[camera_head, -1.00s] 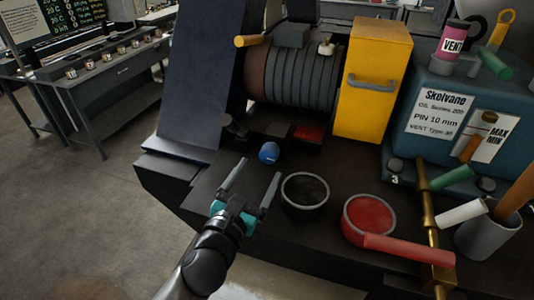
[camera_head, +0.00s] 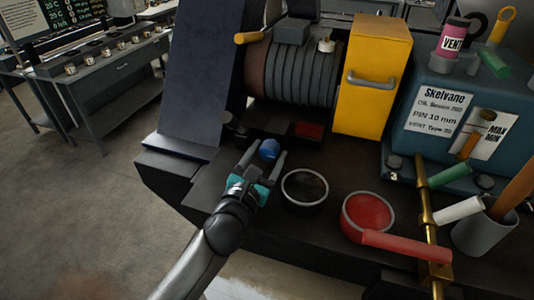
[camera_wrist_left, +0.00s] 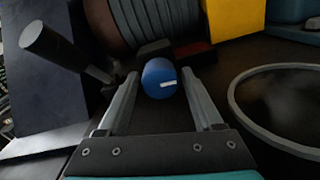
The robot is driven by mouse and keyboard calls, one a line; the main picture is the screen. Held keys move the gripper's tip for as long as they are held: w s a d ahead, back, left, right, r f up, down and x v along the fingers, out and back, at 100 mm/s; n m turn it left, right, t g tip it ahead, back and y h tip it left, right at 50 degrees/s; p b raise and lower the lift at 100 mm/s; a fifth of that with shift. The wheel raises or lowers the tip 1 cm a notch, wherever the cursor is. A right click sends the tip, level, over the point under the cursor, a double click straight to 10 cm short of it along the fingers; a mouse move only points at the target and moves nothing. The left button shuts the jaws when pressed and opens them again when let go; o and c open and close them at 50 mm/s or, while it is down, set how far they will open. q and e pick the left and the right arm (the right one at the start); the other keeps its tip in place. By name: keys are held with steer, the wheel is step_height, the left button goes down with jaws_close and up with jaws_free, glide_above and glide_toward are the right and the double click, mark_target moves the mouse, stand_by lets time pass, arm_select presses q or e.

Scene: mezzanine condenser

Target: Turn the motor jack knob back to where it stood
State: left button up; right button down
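A small blue knob (camera_head: 268,149) with its rounded face toward me sits low in front of the ribbed motor drum. In the left wrist view the blue knob (camera_wrist_left: 160,78) carries a white mark pointing to the right. My left gripper (camera_head: 264,157) is open, with one finger on each side of the knob. In the left wrist view the open fingers (camera_wrist_left: 160,92) flank the knob, with gaps visible on both sides. I cannot tell whether the fingertips reach fully past it. My right gripper does not show.
The ribbed drum (camera_head: 295,75) and yellow box (camera_head: 372,80) stand behind. A black round pot (camera_head: 304,206) is right of the gripper, and a red pan (camera_head: 368,212) is further right. A dark cylindrical lever (camera_wrist_left: 55,48) stands left of the knob in the wrist view.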

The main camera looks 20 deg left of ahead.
arm_select(q)
jaws_close()
stand_by(0.3)
steer(key=shift+r+m+p, duration=0.1)
steer(key=shift+m+p, duration=0.85)
steer(key=shift+m, duration=0.15)
steer(key=m+p, duration=0.1)
steer(key=m, duration=0.1)
steer(key=shift+m, duration=0.3)
steer(key=m, duration=0.2)
steer(key=shift+m+p, duration=0.3)
steer(key=m, duration=0.3)
steer(key=shift+m, duration=0.3)
steer(key=m, duration=0.5)
steer(key=shift+a+m, duration=0.1)
steer(key=shift+m, duration=0.3)
